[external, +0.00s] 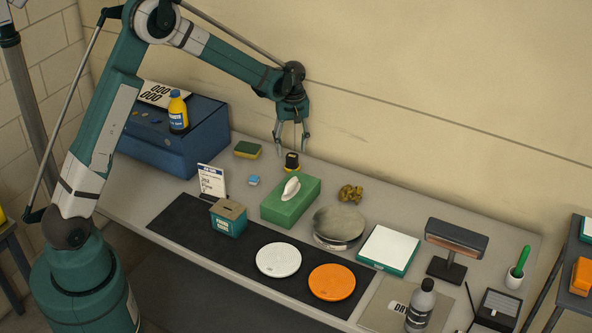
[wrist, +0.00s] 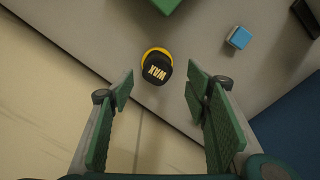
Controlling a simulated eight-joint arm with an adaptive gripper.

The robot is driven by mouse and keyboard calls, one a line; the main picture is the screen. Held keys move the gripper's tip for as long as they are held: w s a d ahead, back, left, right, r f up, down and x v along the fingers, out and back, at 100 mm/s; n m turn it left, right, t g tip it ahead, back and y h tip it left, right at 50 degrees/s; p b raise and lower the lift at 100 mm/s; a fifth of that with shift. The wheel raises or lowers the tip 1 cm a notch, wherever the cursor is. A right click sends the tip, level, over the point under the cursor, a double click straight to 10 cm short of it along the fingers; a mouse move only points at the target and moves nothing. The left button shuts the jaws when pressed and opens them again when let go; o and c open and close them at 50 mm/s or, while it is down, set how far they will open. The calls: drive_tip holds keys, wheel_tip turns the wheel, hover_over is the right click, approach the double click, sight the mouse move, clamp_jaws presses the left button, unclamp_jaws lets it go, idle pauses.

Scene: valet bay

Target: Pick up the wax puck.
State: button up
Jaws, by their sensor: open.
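The wax puck (external: 292,161) is a small black and yellow piece standing on the grey bench near the wall. In the wrist view the wax puck (wrist: 157,67) shows a black top lettered WAX with a yellow rim behind it. My gripper (external: 292,150) is open and empty, pointing down above and close to the puck in the external view. In the wrist view my gripper (wrist: 158,88) has its green-padded fingers spread, with the puck lying ahead of them, between their lines. I see no contact with the puck.
A green tissue box (external: 280,208) stands just in front of the puck. A small blue block (external: 254,180) and a sponge (external: 247,149) lie to its left, and a crumpled brown piece (external: 350,194) to its right. The wall (external: 400,110) is close behind.

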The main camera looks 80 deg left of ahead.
sight(292, 156)
drive_tip(key=shift+w+f+p, duration=0.15)
drive_tip(key=shift+f+p, duration=0.15)
drive_tip(key=shift+f, duration=2.25)
drive_tip(key=c, duration=0.9)
